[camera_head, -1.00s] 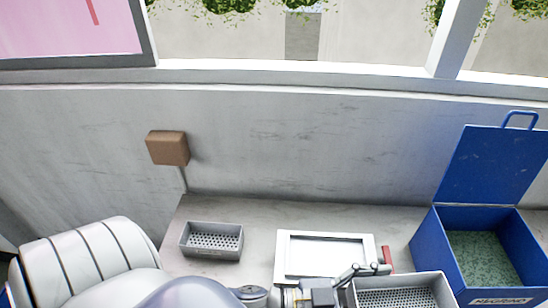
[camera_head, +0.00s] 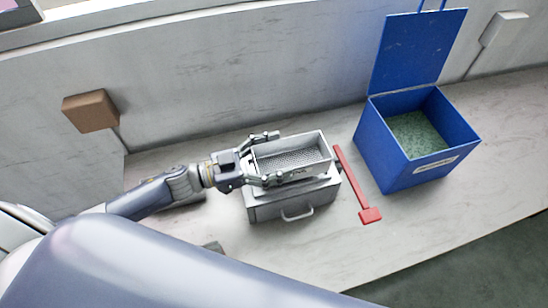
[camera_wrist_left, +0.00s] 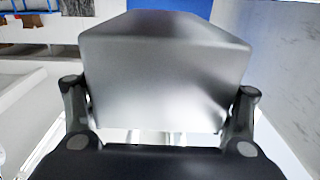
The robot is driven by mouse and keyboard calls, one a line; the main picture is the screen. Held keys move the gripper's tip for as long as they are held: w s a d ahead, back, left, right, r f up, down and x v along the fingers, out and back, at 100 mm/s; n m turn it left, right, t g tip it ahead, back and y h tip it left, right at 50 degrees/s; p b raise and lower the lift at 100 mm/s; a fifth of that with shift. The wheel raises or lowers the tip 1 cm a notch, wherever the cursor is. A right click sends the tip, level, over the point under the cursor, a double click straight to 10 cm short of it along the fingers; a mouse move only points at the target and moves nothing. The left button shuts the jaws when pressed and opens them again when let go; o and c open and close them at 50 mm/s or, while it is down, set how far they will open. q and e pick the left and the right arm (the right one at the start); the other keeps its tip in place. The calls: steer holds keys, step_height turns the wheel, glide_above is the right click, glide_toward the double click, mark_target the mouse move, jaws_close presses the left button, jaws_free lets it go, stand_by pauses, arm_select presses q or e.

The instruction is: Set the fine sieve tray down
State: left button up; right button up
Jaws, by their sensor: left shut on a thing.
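The sieve tray (camera_head: 308,172) is a grey rectangular tray with a perforated floor. It is level, over the top of a light grey box-shaped unit (camera_head: 270,210) with a front handle. I cannot tell whether it touches the unit's top. My left gripper (camera_head: 272,159) is shut on the tray's left end, one finger along the far side and one along the near side. In the left wrist view the tray's smooth grey end wall (camera_wrist_left: 165,85) fills the space between the fingers. Much of the unit's top is hidden under the tray. My right gripper is not in view.
A red, long-handled tool (camera_head: 356,186) lies just right of the unit. A blue lidded bin (camera_head: 385,165), open, holds green granules further right. A brown box (camera_head: 90,111) is on the wall. The counter right of the red tool's near end is clear.

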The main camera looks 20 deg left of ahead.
mark_target(274, 165)
arm_select(q)
steer(key=shift+w+a+f, duration=0.1)
steer(key=shift+w+a, duration=0.35)
step_height(274, 165, down, 3)
steer(key=shift+r, duration=0.1)
steer(key=shift+f, duration=0.25)
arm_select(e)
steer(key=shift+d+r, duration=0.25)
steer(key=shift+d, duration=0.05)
arm_select(q)
steer(key=shift+f, duration=0.2)
steer(key=o, duration=1.7)
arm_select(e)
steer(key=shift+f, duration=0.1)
arm_select(q)
steer(key=shift+r, duration=0.1)
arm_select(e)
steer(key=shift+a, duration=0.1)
